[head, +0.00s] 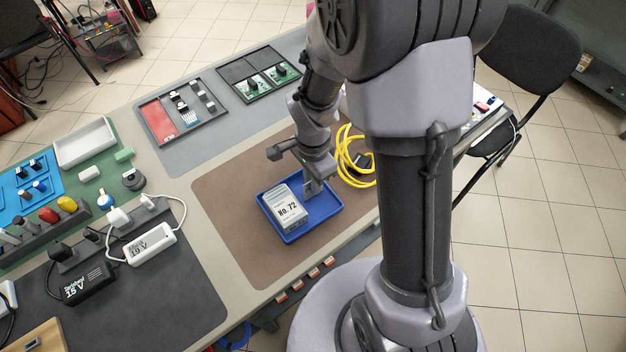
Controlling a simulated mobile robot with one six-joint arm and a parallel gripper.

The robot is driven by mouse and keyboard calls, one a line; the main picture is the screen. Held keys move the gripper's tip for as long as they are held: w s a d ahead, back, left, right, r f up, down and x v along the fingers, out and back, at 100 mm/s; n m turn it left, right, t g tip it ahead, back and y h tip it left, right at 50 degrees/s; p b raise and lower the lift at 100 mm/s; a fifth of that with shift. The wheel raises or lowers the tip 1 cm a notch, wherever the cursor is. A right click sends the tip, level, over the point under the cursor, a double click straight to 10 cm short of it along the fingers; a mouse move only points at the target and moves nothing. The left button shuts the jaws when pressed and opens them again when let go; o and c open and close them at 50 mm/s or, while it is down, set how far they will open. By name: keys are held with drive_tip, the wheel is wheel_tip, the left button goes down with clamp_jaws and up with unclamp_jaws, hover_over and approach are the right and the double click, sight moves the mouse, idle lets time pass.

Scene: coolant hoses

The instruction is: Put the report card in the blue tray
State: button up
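The blue tray (331,212) lies on the brown mat near the table's front edge. My gripper (294,170) is over the back of the tray, just behind the card. Its two fingers stand apart with nothing seen between them. One finger is close to the card's right back corner; I cannot tell if they touch.
A yellow cable coil (351,160) lies right of the tray. Behind are a red-and-grey panel (182,112) and a board frame (258,75). Adapters (151,244), a white tray (85,143) and connectors fill the left. Bare brown mat (232,210) is left of the tray.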

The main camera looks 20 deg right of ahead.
drive_tip(key=shift+o, duration=0.2)
wheel_tip(320, 180, up, 13)
drive_tip(key=p, duration=0.5)
drive_tip(key=s+a+r+n+t+y, duration=0.1)
drive_tip(key=s+a+r+n+t, duration=0.1)
drive_tip(key=s+r+n, duration=0.3)
drive_tip(key=s+a+r+n+t+y, duration=0.1)
drive_tip(key=s+r+n, duration=0.4)
drive_tip(key=r, duration=0.6)
drive_tip(key=s+a+t, duration=0.1)
drive_tip(key=s+t, duration=0.1)
drive_tip(key=shift+s+r+t, duration=0.3)
drive_tip(key=shift+s+t, duration=0.1)
wheel_tip(320, 180, down, 2)
drive_tip(key=shift+a+b, duration=0.1)
drive_tip(key=shift+b, duration=0.85)
